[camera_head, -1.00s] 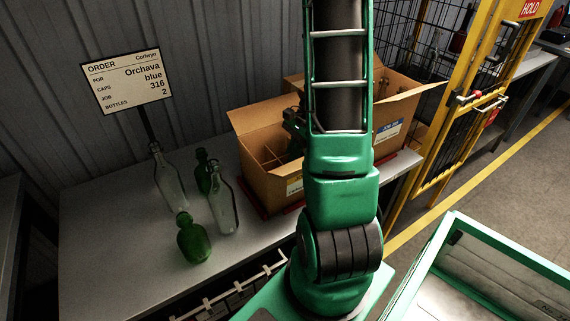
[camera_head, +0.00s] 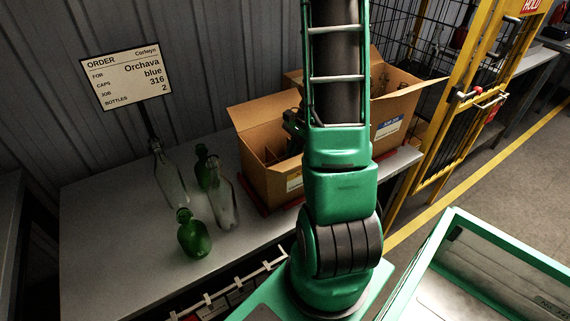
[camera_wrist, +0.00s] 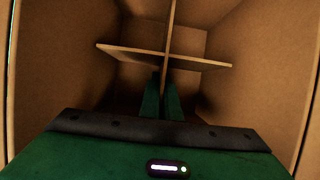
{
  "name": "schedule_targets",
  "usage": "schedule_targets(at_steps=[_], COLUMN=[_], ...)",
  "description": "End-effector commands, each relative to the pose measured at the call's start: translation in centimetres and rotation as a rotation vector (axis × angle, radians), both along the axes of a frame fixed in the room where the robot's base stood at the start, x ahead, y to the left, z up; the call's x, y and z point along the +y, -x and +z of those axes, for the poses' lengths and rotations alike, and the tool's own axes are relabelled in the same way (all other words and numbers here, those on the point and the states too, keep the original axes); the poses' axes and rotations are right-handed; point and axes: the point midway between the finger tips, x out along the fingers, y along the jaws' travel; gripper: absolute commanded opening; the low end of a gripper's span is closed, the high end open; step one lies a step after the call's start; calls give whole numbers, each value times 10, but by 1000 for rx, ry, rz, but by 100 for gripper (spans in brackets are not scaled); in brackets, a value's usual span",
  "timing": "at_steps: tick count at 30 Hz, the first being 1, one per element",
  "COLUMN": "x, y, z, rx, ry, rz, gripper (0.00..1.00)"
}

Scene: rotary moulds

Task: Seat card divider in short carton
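The short carton (camera_head: 262,178) stands open with its flaps out on the table, left of a taller carton. In the wrist view its brown inner walls (camera_wrist: 65,70) surround the card divider (camera_wrist: 205,60), a cross of two interlocked card panels. My gripper (camera_wrist: 163,90) reaches down inside the carton. Its two green fingers are closed on either side of one divider panel. In the head view the gripper is mostly hidden behind my arm and the carton. Whether the divider's lower edge touches the carton floor cannot be seen.
A taller open carton (camera_head: 389,128) stands close on the right. Clear bottles (camera_head: 222,203) and green bottles (camera_head: 193,236) stand on the table at left. An order sign (camera_head: 126,78) rises behind them. A yellow gate frame (camera_head: 470,100) is at right.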

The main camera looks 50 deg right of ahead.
Motion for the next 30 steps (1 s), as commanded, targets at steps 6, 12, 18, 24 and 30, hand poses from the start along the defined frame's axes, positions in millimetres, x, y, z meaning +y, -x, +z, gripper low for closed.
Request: schedule_targets(at_steps=[6,12,18,24,30], x=[0,0,0,0,0], y=[0,0,0,0,0], z=[-4,-6,-6,-6,-6], rx=[0,-1,-1,-1,-1], ry=[0,1,1,1,0], rz=[0,0,0,0,0], gripper=[0,0,0,5,25])
